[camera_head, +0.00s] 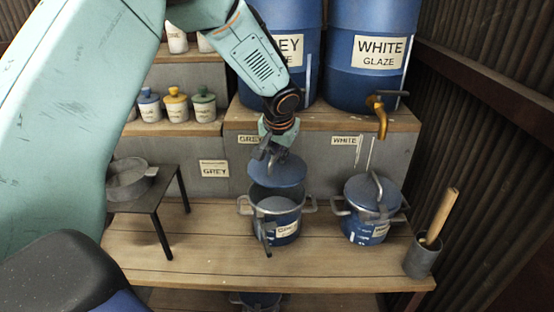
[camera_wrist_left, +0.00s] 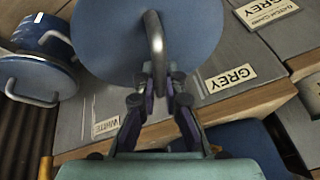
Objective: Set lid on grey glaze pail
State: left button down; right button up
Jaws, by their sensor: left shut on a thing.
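My left gripper (camera_head: 272,150) is shut on the handle of a blue round lid (camera_head: 278,172). The lid is above the grey glaze pail (camera_head: 287,226), a blue pail with side handles and grey glaze inside. A gap shows between the lid and the pail's rim at the front, and the lid looks tilted. In the left wrist view, the lid (camera_wrist_left: 105,40) and its grey handle (camera_wrist_left: 155,45) are seen with the gripper fingers (camera_wrist_left: 158,85) around the handle. The pail is hidden there. My right gripper is not in view.
A white glaze pail (camera_head: 367,228) with its lid (camera_head: 372,192) on stands to the right, under a brass tap (camera_head: 380,117). A grey cup (camera_head: 422,258) holds a wooden-handled tool. A dark stand (camera_head: 150,199) with a grey pan (camera_head: 131,180) is at left. Bare bench lies in front.

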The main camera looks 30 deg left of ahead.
aim_at(279, 165)
pick_arm(q)
jog(key=shift+d+r, duration=0.15)
jog(key=shift+d, duration=0.05)
jog(key=shift+s, duration=0.1)
jog(key=shift+s+a, duration=0.1)
jog(key=shift+s, duration=0.05)
jog(key=shift+a+f+b, duration=0.25)
jog(key=shift+f+b, duration=0.3)
jog(key=shift+f, duration=0.2)
jog(key=shift+b+x, duration=0.55)
jog(key=shift+x, duration=0.25)
jog(key=shift+s+d+f+b, duration=0.15)
jog(key=shift+d+f+b, duration=0.25)
jog(key=shift+f+b, duration=0.2)
jog(key=shift+s+f+b, duration=0.1)
jog(key=shift+f+b, duration=0.45)
jog(key=shift+f, duration=0.1)
jog(key=shift+a+f, duration=0.15)
jog(key=shift+f, duration=0.05)
jog(key=shift+w, duration=0.2)
jog(key=shift+s+r, duration=0.1)
jog(key=shift+s, duration=0.1)
jog(key=shift+w, duration=0.2)
